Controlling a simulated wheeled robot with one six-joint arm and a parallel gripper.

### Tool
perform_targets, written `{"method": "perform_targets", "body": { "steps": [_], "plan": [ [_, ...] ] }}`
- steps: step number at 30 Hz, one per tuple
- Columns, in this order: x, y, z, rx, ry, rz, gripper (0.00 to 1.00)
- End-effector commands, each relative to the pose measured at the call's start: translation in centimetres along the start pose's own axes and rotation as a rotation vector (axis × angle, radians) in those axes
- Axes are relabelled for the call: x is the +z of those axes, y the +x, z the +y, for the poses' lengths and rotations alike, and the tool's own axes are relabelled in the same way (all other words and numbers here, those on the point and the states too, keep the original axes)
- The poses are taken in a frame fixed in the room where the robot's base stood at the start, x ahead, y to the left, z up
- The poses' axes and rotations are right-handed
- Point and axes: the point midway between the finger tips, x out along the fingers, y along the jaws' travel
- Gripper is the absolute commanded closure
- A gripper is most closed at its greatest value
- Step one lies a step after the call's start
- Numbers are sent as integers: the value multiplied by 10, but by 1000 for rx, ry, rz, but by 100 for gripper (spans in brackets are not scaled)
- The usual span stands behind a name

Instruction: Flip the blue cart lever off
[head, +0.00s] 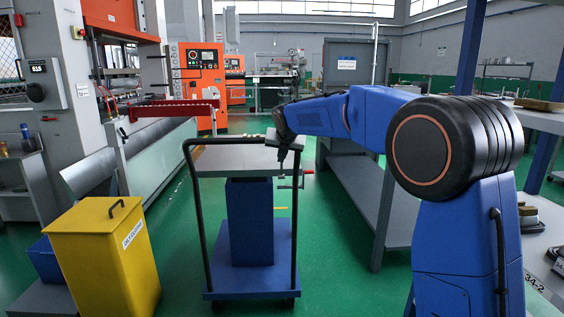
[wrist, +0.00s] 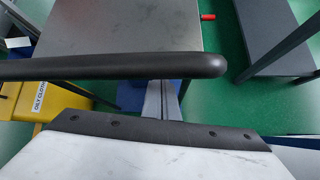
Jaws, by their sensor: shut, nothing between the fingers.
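The blue cart (head: 250,222) stands in front of me, with a grey top, a blue column and a black push handle. A lever with a red grip (head: 307,171) sticks out at the cart's right side. Its red end also shows in the wrist view (wrist: 207,16), beyond the top's right edge. My gripper (head: 282,164) is shut and empty, pointing down near the right end of the cart handle. In the wrist view the black handle bar (wrist: 110,66) crosses in front of it. The red grip looks apart from my gripper there. The lever's base is mostly hidden.
A yellow bin (head: 102,262) labelled for oily cloths stands left of the cart. A grey bench (head: 378,195) stands to the right. Green floor is free between cart and bench. The cart handle's right post (head: 296,225) rises close to my gripper.

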Motion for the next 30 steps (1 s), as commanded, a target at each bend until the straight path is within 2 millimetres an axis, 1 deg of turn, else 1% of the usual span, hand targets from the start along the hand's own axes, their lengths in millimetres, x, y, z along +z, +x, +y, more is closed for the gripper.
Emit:
{"method": "perform_targets", "body": {
  "steps": [16, 20, 23, 26, 30],
  "plan": [
    [2, 0, 0, 0, 0, 1, 100],
    [2, -4, 0, 0, 0, 1, 100],
    [2, -14, 1, 1, 0, 0, 100],
    [2, -32, 0, 1, 0, 0, 100],
    [2, -59, 0, 1, 0, 0, 100]
  ]
}}
